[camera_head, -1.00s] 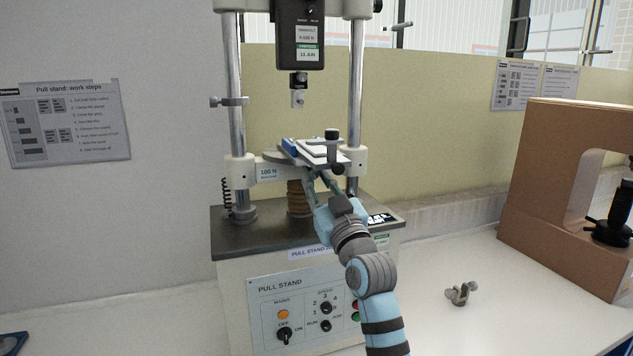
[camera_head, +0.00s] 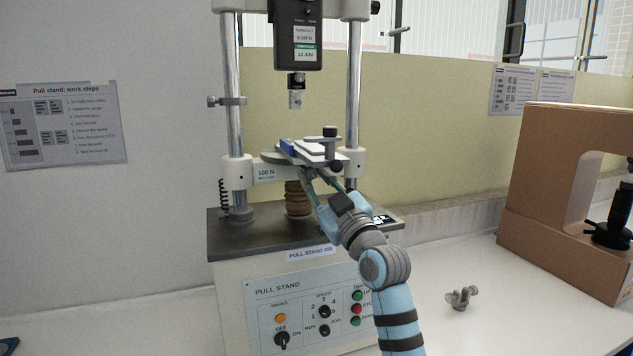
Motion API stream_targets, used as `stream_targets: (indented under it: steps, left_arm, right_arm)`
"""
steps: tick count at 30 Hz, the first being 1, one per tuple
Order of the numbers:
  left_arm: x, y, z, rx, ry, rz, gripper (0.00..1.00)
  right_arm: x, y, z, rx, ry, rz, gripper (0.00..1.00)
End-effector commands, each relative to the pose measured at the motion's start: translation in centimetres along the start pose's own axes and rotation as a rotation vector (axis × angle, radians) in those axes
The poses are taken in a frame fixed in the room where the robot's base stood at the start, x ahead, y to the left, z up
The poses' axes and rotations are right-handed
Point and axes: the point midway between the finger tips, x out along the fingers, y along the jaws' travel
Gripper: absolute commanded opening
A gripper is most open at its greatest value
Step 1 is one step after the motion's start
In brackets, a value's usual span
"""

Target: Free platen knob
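The platen (camera_head: 300,156) of the pull stand is a light plate carried between the two posts. A white block and a blue part lie on it, with a dark-capped clamp screw at its right front. A small dark round knob (camera_head: 337,166) shows at the platen's front right, below that clamp. My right gripper (camera_head: 325,178) is just below and in front of the platen, pointing up at it. Its thin fingers look spread apart, with nothing seen between them. The fingertips are close to the knob, but I cannot tell whether they touch it. My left gripper is not in view.
The pull stand (camera_head: 262,270) has a front panel with a knob, switches and coloured buttons. A force gauge (camera_head: 297,40) hangs above the platen. A loose metal clamp (camera_head: 461,297) lies on the white bench at right. A brown tester (camera_head: 540,190) stands farther right.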

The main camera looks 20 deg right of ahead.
Motion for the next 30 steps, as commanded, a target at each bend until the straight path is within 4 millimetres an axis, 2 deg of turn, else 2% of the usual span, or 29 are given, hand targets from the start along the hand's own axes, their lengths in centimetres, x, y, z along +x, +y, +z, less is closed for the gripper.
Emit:
stream_targets:
  steps: [1,3,11,14,17,24,27,30]
  left_arm:
    - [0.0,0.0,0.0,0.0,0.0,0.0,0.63]
    - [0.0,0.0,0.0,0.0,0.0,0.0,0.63]
    - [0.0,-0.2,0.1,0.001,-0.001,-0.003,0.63]
    - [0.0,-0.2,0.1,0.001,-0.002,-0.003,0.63]
    - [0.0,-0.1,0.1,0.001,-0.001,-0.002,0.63]
    - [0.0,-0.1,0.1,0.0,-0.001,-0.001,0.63]
    - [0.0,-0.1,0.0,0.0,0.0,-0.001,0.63]
    - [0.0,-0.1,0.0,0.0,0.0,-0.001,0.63]
  right_arm:
    - [0.0,0.0,0.0,0.0,0.0,0.0,0.33]
    - [0.0,0.0,0.0,0.0,0.0,0.0,0.4]
    - [-0.1,0.0,-0.1,0.0,0.002,0.001,0.4]
    - [-0.8,0.1,0.0,-0.001,0.002,0.002,0.4]
    - [-2.9,0.0,0.1,-0.002,0.001,0.001,0.4]
    - [-9.4,0.0,0.1,-0.003,0.0,0.0,0.4]
    - [-11.2,0.1,0.1,-0.003,-0.001,0.001,0.4]
    - [-11.9,0.0,0.1,-0.001,0.0,0.0,0.4]
